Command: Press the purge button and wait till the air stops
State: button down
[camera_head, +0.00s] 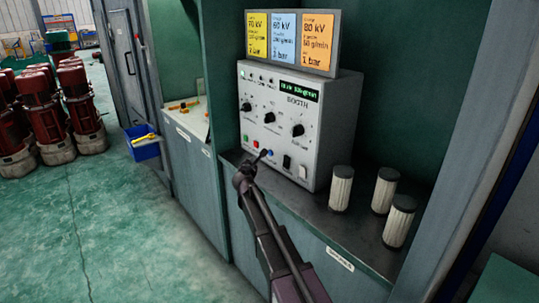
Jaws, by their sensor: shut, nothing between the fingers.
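The grey control box (285,160) stands on a dark counter in a green booth. Its lower row has a green button (245,137), a red button (256,144), a blue button (270,152), a black switch (287,162) and a pale button (303,171). The button labels are too small to read, so I cannot tell which is purge. Air flow does not show.
Three pale ribbed cylinders (341,187) stand on the counter (350,222) right of the box. Three setting cards (285,42) stand on top. A lit green display (300,88) and several black knobs are on the panel. Open floor (130,225) lies left.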

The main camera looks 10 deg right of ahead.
jog(key=shift+w+d, duration=0.5)
jog(key=shift+d, duration=0.35)
jog(key=shift+w+d, duration=0.45)
jog(key=shift+d, duration=0.4)
jog(key=shift+w+d, duration=0.5)
jog(key=shift+d, duration=0.35)
jog(key=shift+w+d, duration=0.45)
jog(key=shift+d, duration=0.25)
dwell(1.0)
jog(key=shift+s+a, duration=0.1)
jog(key=shift+a, duration=0.05)
jog(key=shift+s+a, duration=0.35)
jog(key=shift+a, duration=0.2)
jog(key=shift+a, duration=0.1)
jog(key=shift+s+a, duration=0.4)
jog(key=shift+a, duration=0.3)
jog(key=shift+s+a, duration=0.45)
jog(key=shift+a, duration=0.2)
jog(key=shift+s+a, duration=0.4)
jog(key=shift+a, duration=0.3)
